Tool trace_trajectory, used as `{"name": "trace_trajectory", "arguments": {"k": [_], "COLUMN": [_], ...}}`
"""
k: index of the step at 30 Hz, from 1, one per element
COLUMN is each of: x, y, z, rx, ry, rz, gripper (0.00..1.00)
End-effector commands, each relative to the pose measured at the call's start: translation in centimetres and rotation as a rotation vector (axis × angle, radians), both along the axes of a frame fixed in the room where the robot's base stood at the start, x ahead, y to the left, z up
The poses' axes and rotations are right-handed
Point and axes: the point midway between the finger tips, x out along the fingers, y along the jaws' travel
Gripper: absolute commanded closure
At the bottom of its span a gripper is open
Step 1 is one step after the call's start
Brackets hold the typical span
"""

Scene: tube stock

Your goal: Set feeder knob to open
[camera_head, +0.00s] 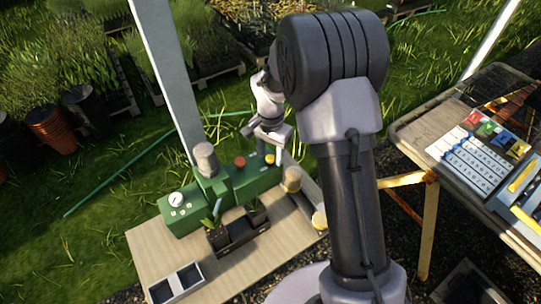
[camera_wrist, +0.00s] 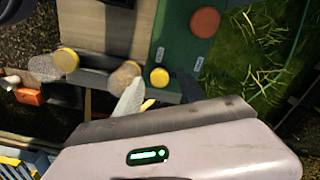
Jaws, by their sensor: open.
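The green feeder unit (camera_head: 230,187) stands on a wooden bench, with a gauge, a red-orange knob (camera_head: 239,162) and a yellow knob (camera_head: 270,159) on top. My gripper (camera_head: 266,147) is over the yellow knob's end of the unit. In the wrist view, the open gripper (camera_wrist: 158,88) has one pale and one dark finger, one to each side of the yellow knob (camera_wrist: 159,77). I cannot tell whether they touch it. The red-orange knob (camera_wrist: 205,22) is clear of the fingers. Small white labels beside the knobs are too small to read.
A black tray (camera_head: 238,234) with plants and a two-cell tray (camera_head: 176,283) sit on the bench (camera_head: 150,240). Yellow-capped cylinders (camera_head: 292,180) lie close to the gripper. Another table (camera_head: 410,130) stands at right, and a pale post (camera_head: 170,80) rises behind the unit.

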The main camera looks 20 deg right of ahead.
Motion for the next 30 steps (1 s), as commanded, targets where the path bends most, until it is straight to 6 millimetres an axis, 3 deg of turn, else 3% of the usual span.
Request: {"name": "trace_trajectory", "arguments": {"k": [7,15,30], "x": [-0.01,-0.01,-0.01], "y": [0.01,0.01,0.01], "z": [-0.09,-0.08,-0.06], "rx": [0.0,0.0,0.001], "ry": [0.0,0.0,0.001], "rz": [0.0,0.0,-0.001], "gripper": [0.53,1.0,1.0]}}
